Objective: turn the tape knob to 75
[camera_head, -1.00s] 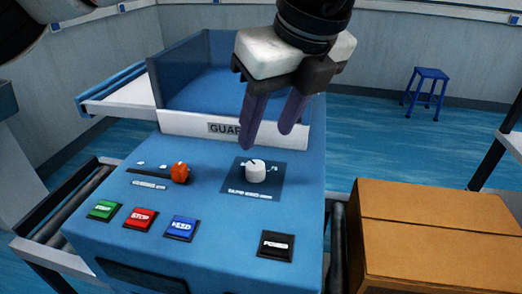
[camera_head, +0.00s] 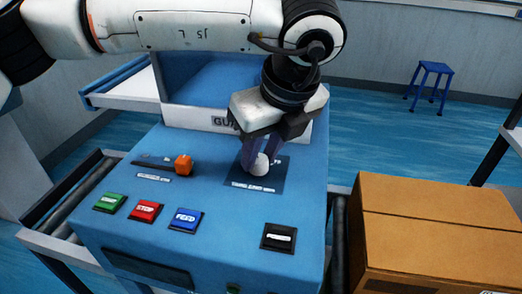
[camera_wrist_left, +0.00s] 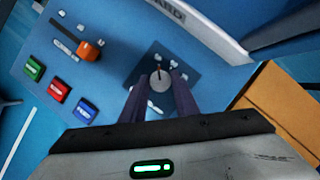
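The white round tape knob (camera_head: 259,164) sits on a dark dial plate (camera_head: 272,181) on the blue machine panel. It also shows in the left wrist view (camera_wrist_left: 160,79), with a short dark pointer line near its top edge; the small dial numbers are too blurred to read. My left gripper (camera_head: 261,158) points down at the knob, its two purple fingers on either side of it. In the left wrist view the fingers (camera_wrist_left: 158,90) are apart, with the knob between their tips; I cannot tell whether they touch it. My right gripper is not in view.
An orange slider knob (camera_head: 184,164) stands left of the dial. Green (camera_head: 110,202), red (camera_head: 146,210), blue (camera_head: 186,219) and black (camera_head: 279,237) buttons line the panel front. The guard (camera_head: 222,121) rises behind the knob. A cardboard box (camera_head: 430,225) stands at the right.

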